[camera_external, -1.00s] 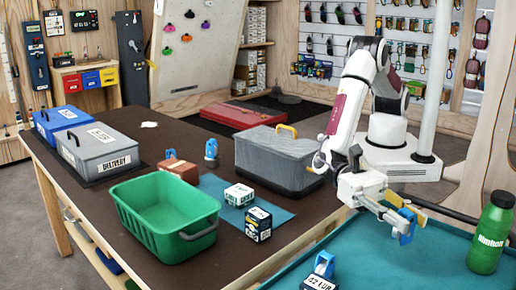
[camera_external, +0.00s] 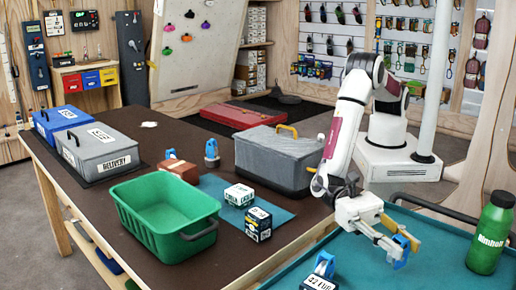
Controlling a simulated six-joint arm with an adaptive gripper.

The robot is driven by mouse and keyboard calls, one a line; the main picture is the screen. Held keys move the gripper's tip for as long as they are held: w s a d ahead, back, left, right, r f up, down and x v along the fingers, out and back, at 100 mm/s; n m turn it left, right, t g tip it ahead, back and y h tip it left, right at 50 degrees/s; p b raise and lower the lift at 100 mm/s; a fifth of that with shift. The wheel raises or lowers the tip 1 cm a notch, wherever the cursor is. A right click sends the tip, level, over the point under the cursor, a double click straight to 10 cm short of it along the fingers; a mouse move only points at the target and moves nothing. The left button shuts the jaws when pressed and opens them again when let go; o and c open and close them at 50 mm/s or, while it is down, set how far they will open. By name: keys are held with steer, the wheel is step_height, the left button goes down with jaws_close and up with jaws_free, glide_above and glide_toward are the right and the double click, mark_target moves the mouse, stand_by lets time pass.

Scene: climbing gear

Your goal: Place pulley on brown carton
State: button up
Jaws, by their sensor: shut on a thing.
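My gripper (camera_external: 406,246) is at the right, over the teal surface, shut on a blue pulley (camera_external: 401,253). The fingers partly hide this pulley. The brown carton (camera_external: 182,172) is on the dark table at the left, far from my gripper. A small blue thing (camera_external: 170,154) shows at the carton's top left; I cannot tell whether it rests on the carton or stands behind it. Another blue pulley-like piece (camera_external: 211,154) stands upright to the right of the carton. A further one (camera_external: 325,264) is at the front, at a small labelled box (camera_external: 318,283).
A green crate (camera_external: 133,218) stands in front of the carton, and a grey toolbox (camera_external: 270,172) to its right. Two small boxes (camera_external: 239,194) (camera_external: 258,224) lie on a teal mat (camera_external: 213,184). A green bottle (camera_external: 490,235) stands at the far right. Grey and blue cases (camera_external: 98,150) fill the left end.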

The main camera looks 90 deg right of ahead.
steer(key=shift+f, duration=0.1)
steer(key=shift+f, duration=1.75)
steer(key=shift+f, duration=0.15)
steer(key=o, duration=1.1)
steer(key=shift+o, duration=0.2)
steer(key=shift+r, duration=0.2)
